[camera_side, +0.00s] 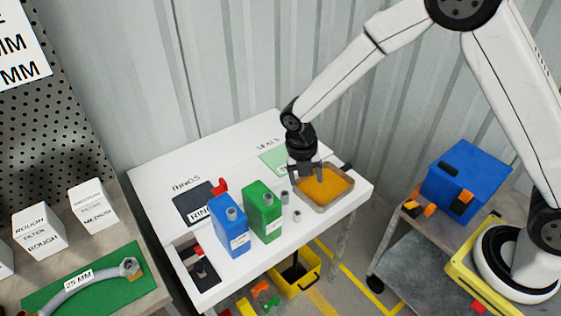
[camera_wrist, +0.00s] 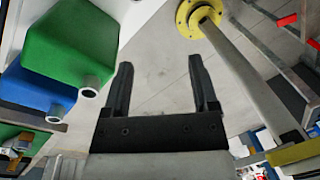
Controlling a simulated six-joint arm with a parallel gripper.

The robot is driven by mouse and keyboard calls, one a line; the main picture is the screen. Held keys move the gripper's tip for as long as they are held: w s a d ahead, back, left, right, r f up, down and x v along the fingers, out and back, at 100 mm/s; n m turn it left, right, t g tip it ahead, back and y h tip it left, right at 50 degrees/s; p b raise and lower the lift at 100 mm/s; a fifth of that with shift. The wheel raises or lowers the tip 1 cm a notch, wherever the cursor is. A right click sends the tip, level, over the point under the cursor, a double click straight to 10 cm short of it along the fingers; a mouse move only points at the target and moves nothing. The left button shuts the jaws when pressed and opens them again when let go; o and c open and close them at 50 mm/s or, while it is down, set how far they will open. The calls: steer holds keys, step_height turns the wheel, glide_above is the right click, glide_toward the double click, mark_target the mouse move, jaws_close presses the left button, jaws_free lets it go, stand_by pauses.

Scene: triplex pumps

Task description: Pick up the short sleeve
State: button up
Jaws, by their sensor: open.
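Two small grey cylinders stand on the white table in the side view. The taller-looking one (camera_side: 284,198) is beside the green can, and the shorter-looking one (camera_side: 297,215) is a little nearer the table's front. The shorter one appears to be the short sleeve, but both are small in the picture. My gripper (camera_side: 306,180) is open, pointing down over the left part of the orange-filled tray, behind and right of the cylinders. In the wrist view my gripper's fingers (camera_wrist: 162,88) are apart with nothing between them. I cannot make out a sleeve there.
A green can (camera_side: 262,212) and a blue can (camera_side: 228,226) stand left of the cylinders. The green can (camera_wrist: 72,45) also shows in the wrist view. The tray (camera_side: 325,207) with orange contents sits at the table's right end. A dark pad (camera_side: 200,193) lies farther left.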

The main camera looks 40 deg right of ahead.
steer(key=y, duration=0.1)
glide_above(297, 213)
steer(key=shift+t, duration=0.4)
step_height(297, 213, down, 9)
steer(key=shift+r, duration=0.1)
steer(key=shift+f, duration=0.45)
steer(key=shift+f, duration=1.3)
steer(key=shift+f, duration=0.1)
steer(key=shift+f, duration=2.5)
